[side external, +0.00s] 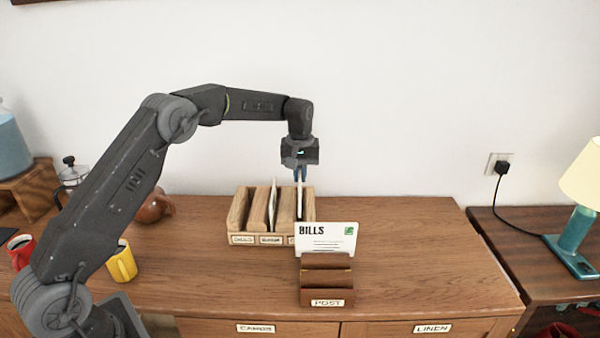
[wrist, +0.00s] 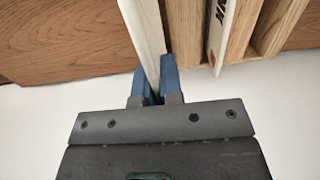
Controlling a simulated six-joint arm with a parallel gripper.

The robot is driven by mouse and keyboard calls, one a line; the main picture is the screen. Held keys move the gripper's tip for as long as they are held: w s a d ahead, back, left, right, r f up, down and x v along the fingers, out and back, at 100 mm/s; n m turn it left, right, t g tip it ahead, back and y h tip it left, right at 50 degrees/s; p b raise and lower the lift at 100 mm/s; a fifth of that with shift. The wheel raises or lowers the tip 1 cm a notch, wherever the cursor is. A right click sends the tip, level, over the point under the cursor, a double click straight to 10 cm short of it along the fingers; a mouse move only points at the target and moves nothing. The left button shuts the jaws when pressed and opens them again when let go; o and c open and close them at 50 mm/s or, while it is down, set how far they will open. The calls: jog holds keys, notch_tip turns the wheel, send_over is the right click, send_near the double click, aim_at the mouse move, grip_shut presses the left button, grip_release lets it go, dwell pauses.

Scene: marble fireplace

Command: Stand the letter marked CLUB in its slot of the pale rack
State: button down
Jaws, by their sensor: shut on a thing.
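My gripper (side external: 300,174) points down over the right end of the pale rack (side external: 240,238), its blue fingers (wrist: 158,85) shut on a white letter (wrist: 142,30). This letter (side external: 299,203) is upright and edge-on, so its marking cannot be read. It is at the rack's rightmost slot; how deep its lower edge sits is hidden. Another white letter (side external: 273,205) stands slightly tilted in the rack's middle part; it also shows in the wrist view (wrist: 222,35). The small labels on the rack's front are too blurred to read surely, and the right one is partly covered.
A letter marked BILLS (side external: 327,238) stands in the dark POST holder (side external: 327,290), in front of the rack's right end. A yellow mug (side external: 122,262), a red mug (side external: 20,250) and a brown round pot (side external: 155,207) are at left. The sideboard right of the rack is clear.

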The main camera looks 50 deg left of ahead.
jog(key=shift+f, duration=0.6)
jog(key=shift+f, duration=0.45)
jog(key=shift+f, duration=0.4)
jog(key=shift+f, duration=0.8)
jog(key=shift+f, duration=0.7)
jog(key=shift+f, duration=0.35)
jog(key=shift+f, duration=0.25)
